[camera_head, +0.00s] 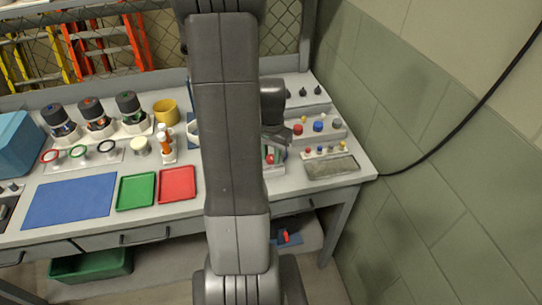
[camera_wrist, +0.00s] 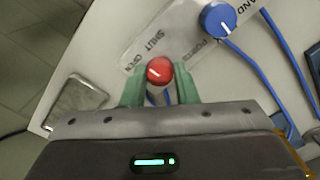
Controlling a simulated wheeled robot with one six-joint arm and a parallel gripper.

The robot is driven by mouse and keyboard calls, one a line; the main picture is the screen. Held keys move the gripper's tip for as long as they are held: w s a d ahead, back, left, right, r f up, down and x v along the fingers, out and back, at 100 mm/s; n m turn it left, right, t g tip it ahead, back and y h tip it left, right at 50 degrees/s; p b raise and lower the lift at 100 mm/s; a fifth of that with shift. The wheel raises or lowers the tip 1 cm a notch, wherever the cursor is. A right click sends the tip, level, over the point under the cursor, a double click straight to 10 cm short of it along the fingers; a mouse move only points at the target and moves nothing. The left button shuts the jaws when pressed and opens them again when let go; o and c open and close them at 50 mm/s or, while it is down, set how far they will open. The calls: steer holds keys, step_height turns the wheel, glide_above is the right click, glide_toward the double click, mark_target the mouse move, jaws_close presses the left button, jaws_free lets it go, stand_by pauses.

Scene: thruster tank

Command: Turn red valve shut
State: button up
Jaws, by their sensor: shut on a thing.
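The red valve knob (camera_wrist: 160,71) shows in the wrist view, with a white pointer line on its top. My gripper (camera_wrist: 160,88) has its two green fingers on either side of the knob and is shut on it. A plate beside the knob bears the words SHUT and OPEN (camera_wrist: 140,50). The knob's pointer lies tilted, and I cannot tell exactly which word it points at. In the head view my gripper (camera_head: 272,150) is at the bench's right part, and my arm hides much of the place around it.
A blue knob (camera_wrist: 218,19) stands close by on the panel, with blue cables (camera_wrist: 262,75) running past. In the head view, red and green trays (camera_head: 177,184) and a blue mat (camera_head: 70,200) lie to the left. A grey tray (camera_head: 331,168) lies right of the gripper.

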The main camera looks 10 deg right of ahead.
mark_target(271, 157)
steer(key=m+b, duration=0.1)
steer(key=m, duration=0.3)
steer(key=shift+m, duration=0.3)
steer(key=shift+m+b, duration=0.5)
steer(key=shift+m, duration=2.1)
steer(key=o, duration=1)
step_height(271, 157, up, 14)
steer(key=shift+f, duration=0.2)
